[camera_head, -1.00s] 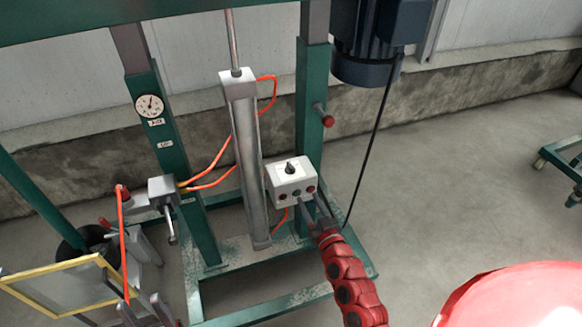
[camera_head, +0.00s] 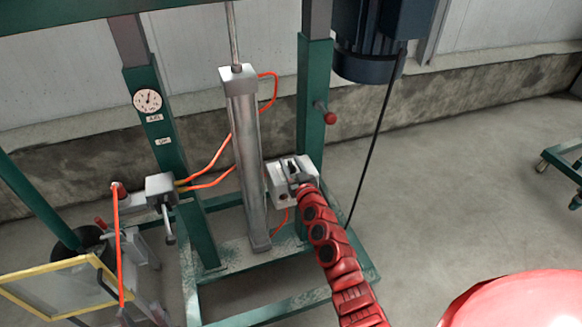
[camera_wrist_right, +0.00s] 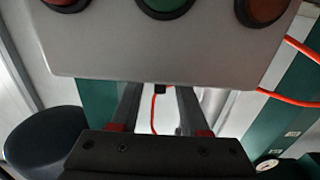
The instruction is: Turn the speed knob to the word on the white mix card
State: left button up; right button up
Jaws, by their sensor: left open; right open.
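The grey control box (camera_head: 281,200) stands on the green frame, right of the silver cylinder. It held a dark speed knob on its upper face, now hidden in the head view by my right gripper (camera_head: 293,174). My right gripper is open, its fingers over that upper face; contact with the knob cannot be told. In the right wrist view, the box (camera_wrist_right: 160,50) and its round buttons fill the top, with the open fingers (camera_wrist_right: 158,98) at its edge. My left gripper (camera_head: 142,318) is open at the bottom left edge. I cannot make out a mix card.
A round gauge (camera_head: 147,100) with small labels sits on the left green post. The silver cylinder (camera_head: 245,160) and orange hoses are close left of the box. A yellow-framed panel (camera_head: 60,285) stands lower left.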

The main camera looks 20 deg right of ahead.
grip_shut()
dwell(0.3)
